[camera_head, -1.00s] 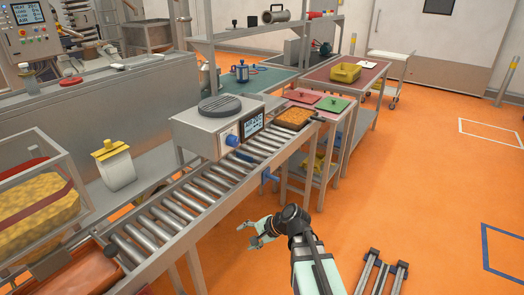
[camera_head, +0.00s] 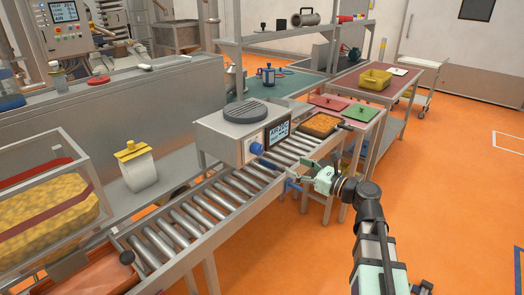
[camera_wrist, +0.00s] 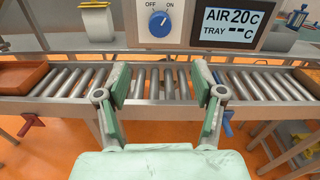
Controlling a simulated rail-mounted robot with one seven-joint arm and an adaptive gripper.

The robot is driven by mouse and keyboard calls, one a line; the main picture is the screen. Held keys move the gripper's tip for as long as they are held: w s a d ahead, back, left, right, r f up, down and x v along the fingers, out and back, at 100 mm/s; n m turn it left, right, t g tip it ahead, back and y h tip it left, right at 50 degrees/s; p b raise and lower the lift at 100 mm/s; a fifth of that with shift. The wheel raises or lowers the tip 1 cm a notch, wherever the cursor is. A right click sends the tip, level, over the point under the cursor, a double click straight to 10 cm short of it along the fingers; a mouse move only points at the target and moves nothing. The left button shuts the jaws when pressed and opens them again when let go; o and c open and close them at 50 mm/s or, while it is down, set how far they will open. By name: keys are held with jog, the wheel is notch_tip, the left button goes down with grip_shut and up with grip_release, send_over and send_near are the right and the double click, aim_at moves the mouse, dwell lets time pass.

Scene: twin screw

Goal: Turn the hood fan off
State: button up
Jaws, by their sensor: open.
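The hood fan unit, a grey metal box (camera_head: 222,142) with a dark round grille on top, stands over the roller conveyor in the head view. Its blue knob (camera_head: 256,149) is on the front. In the wrist view the knob (camera_wrist: 160,24) sits between the OFF and ON marks, with its white pointer line tilted up and right, toward ON. A screen (camera_wrist: 230,23) to its right reads AIR 20C. My gripper (camera_wrist: 160,78) is open and empty, in front of and below the knob, over the conveyor rollers. It also shows in the head view (camera_head: 284,172), apart from the knob.
The roller conveyor (camera_head: 205,205) runs under the box. An orange-filled tray (camera_head: 320,124) lies at its far end. Red and green lids (camera_head: 359,114) lie on the table beyond. Open orange floor is at right.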

aim_at(261, 151)
jog(key=p+x, duration=0.3)
jog(key=x, duration=1.2)
jog(key=shift+w+a+p, duration=0.2)
jog(key=shift+a+p, duration=0.1)
jog(key=shift+a, duration=0.05)
jog(key=c, duration=1.1)
